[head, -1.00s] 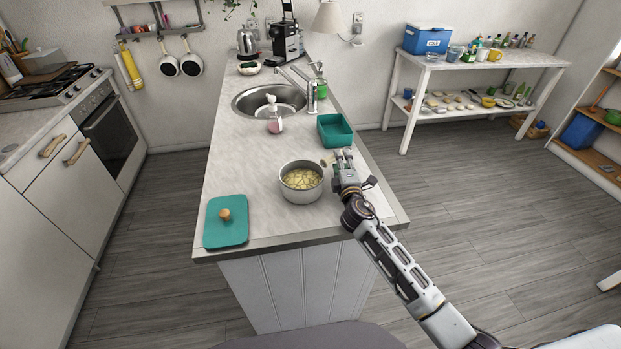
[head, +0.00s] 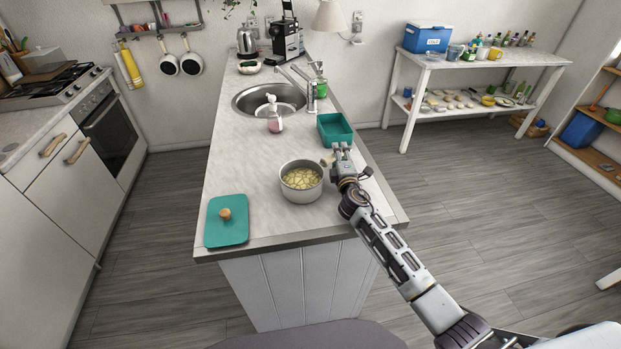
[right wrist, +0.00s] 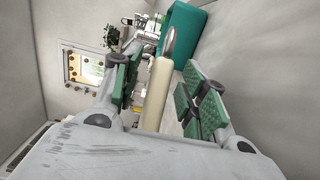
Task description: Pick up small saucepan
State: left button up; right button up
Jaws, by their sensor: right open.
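The small saucepan (head: 302,196) stands upright on the counter near its front end, with pale yellow pieces inside. Its light wooden handle (head: 327,162) points back and right, toward my right gripper. My right gripper (head: 342,151) is just right of the handle's end in the head view. In the right wrist view my right gripper (right wrist: 160,92) is open, with its green-padded fingers on either side of a cream handle (right wrist: 155,95). I see a gap on both sides of the handle, so it is not clasped. My left gripper is not in view.
A teal bin (head: 335,128) stands just beyond my right gripper. A sink (head: 250,98) with a tap is farther back.

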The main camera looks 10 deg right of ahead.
grip_shut()
jog(key=shift+r, duration=0.1)
jog(key=shift+r, duration=0.25)
dwell(0.4)
jog(key=shift+r+p, duration=0.75)
jog(key=shift+r, duration=3.95)
